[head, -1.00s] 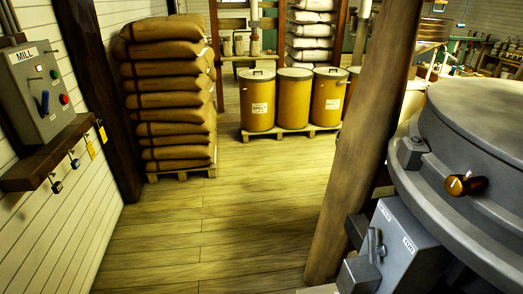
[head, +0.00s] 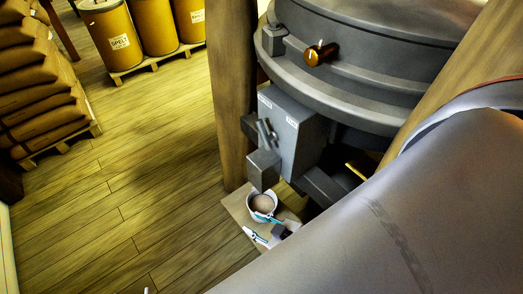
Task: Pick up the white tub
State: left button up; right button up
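The white tub (head: 262,204) stands upright on a low wooden stand below the grey mill's spout box. It is small and round, with a pale brown fill inside. My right arm crosses the lower right of the head view, large and close. A small dark piece at the arm's edge, just below and right of the tub, appears to be part of my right gripper (head: 282,231). Most of it is hidden, so its opening does not show. I see nothing held.
A small white and blue item (head: 255,237) lies in front of the tub. The grey mill (head: 375,60) and its spout box (head: 290,130) overhang the stand (head: 237,207). A wooden post (head: 233,95) rises behind. The floor to the left is clear; sacks (head: 35,90) are stacked beyond.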

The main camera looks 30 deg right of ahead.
aim_at(266, 203)
jog(key=z, duration=1.1)
